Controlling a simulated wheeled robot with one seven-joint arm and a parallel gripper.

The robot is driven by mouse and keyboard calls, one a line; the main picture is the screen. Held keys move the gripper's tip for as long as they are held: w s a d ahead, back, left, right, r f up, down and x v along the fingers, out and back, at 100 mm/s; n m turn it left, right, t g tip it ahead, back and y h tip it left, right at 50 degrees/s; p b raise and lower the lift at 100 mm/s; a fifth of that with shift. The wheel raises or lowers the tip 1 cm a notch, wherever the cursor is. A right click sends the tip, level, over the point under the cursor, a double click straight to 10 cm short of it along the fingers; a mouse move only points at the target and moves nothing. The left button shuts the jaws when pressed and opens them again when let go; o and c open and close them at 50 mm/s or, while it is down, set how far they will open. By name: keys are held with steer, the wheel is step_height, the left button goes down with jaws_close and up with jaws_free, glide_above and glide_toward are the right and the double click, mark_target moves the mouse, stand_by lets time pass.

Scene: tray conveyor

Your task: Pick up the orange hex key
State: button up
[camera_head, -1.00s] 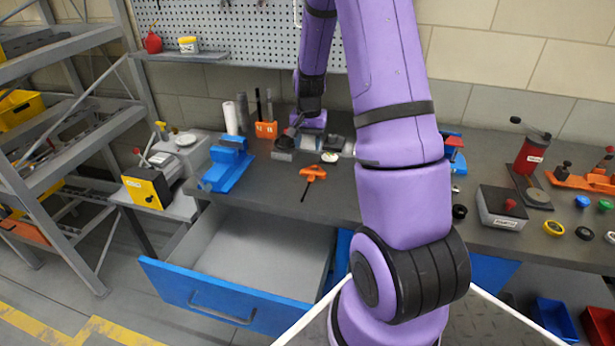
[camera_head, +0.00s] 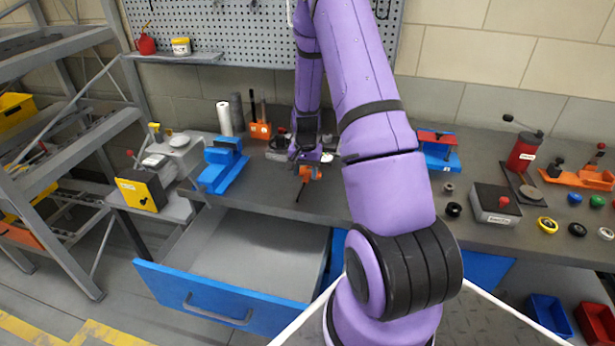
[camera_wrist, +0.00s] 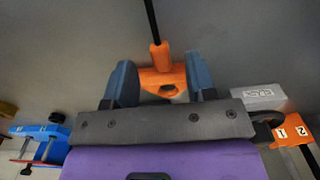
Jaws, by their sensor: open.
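The orange hex key (camera_head: 304,174) has a T-shaped orange handle and a thin dark shaft. It lies on the grey workbench, above the open drawer in the head view. In the wrist view the hex key (camera_wrist: 160,78) has its handle between my two fingers, with the shaft pointing away past the fingertips. My gripper (camera_wrist: 160,72) is open, one blue-grey finger on each side of the handle. In the head view my gripper (camera_head: 306,163) is right over the handle and hides part of it. I cannot tell whether the fingers touch it.
A blue vise (camera_head: 222,165) stands to the left on the bench. An orange block (camera_head: 260,131) holding dark tools is behind. The blue-fronted drawer (camera_head: 218,297) is open and looks empty. A grey box with a red knob (camera_head: 493,203) stands to the right.

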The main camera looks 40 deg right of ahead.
steer(key=shift+f, duration=1.15)
jaws_close()
steer(key=shift+r, duration=0.1)
steer(key=shift+r, duration=0.75)
step_height(320, 180, up, 2)
steer(key=shift+r, duration=0.15)
steer(key=s+a, duration=0.2)
steer(key=s, duration=0.2)
steer(key=s+a, duration=0.3)
steer(key=s, duration=0.2)
steer(key=s+a+r, duration=0.1)
steer(key=s+a, duration=0.1)
steer(key=s, duration=0.3)
steer(key=shift+s+a, duration=0.1)
steer(key=shift+a, duration=0.05)
